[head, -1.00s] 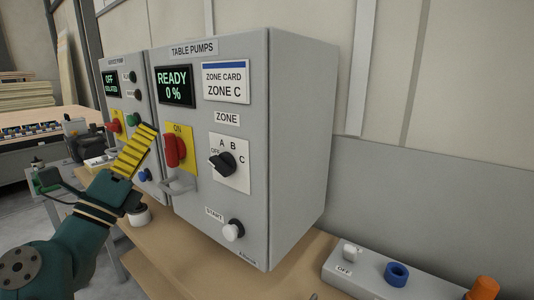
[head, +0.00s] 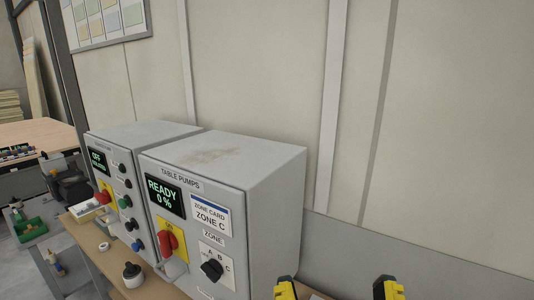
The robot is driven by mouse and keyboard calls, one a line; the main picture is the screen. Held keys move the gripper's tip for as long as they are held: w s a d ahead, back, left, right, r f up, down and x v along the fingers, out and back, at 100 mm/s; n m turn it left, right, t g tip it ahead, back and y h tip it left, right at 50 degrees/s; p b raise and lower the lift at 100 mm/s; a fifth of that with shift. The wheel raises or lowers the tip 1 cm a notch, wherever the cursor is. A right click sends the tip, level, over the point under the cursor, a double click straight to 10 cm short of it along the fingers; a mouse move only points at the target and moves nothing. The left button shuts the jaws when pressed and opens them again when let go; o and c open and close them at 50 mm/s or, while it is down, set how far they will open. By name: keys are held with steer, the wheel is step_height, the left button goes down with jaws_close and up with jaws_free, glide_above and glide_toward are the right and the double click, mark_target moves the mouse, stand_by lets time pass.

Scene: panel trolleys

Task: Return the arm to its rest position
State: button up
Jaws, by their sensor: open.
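My gripper (head: 338,289) shows only as two yellow fingertips at the bottom edge of the head view, right of the front of the TABLE PUMPS panel box. The fingertips are wide apart with nothing seen between them. The rest of my arm is out of the picture. The TABLE PUMPS box (head: 235,165) is grey, with a display (head: 164,197) reading READY 0 %. Its red handle (head: 167,243) sits on a yellow plate. A ZONE C card (head: 210,215) and a black zone knob (head: 212,270) are to the right of it. The lower front is cut off.
A second grey panel box (head: 150,132) with an OFF display (head: 98,162) stands to the left. A small dark-topped container (head: 132,273) stands on the wooden bench (head: 90,232). The pale wall (head: 460,140) above and right is bare.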

step_height(320, 180, up, 31)
steer(key=p, duration=2.8)
steer(key=shift+r, duration=0.1)
